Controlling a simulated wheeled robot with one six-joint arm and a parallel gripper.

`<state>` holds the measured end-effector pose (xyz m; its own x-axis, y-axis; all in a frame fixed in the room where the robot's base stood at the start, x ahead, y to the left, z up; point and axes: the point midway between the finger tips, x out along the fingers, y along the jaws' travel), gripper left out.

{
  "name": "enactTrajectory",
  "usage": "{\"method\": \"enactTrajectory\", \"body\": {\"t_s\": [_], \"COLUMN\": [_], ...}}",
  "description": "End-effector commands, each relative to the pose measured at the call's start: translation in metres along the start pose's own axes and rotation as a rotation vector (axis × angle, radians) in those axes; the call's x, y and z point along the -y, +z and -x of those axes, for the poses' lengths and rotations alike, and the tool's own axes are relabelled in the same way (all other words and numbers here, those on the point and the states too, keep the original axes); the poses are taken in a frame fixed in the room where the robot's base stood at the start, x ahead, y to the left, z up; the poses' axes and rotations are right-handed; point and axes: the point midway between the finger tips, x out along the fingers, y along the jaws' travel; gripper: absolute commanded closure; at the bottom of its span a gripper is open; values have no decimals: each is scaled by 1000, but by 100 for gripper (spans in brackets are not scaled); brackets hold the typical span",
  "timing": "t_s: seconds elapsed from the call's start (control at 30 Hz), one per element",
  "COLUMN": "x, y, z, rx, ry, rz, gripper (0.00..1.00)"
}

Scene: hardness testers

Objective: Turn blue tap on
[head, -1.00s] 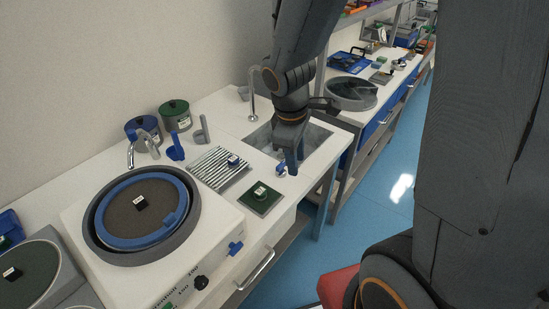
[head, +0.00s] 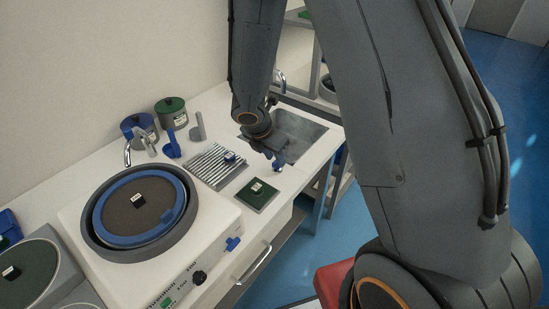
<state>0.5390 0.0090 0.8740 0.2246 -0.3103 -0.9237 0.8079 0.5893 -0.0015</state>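A small blue tap handle (head: 277,166) with a pale base sits on the white worktop at the near edge of the steel sink. My gripper (head: 279,156) points down right above this tap, touching it or very close to it. The fingers are small and dark and overlap the tap's top, so I cannot tell whether they are open or shut, or whether they grip it. A second blue knob (head: 233,243) is on the front of the polishing machine at lower left, away from my gripper.
The sink (head: 308,135) lies just behind my gripper. To the left are a ribbed tray (head: 211,171), a green-topped plate (head: 257,194) and the polisher with a round disc (head: 138,213). Blue and green cans (head: 171,112) stand by the wall. A red object (head: 333,283) is low down.

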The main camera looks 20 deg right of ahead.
Motion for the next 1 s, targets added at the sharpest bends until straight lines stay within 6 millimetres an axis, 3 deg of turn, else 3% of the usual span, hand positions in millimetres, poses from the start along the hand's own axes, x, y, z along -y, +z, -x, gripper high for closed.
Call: {"method": "enactTrajectory", "body": {"t_s": [0.4, 0.6, 1.0], "x": [0, 0, -1], "y": [0, 0, 0], "z": [-10, -10, -9], "rx": [0, 0, -1], "ry": [1, 1, -18], "rz": [-2, -2, -49], "gripper": [70, 100, 100]}}
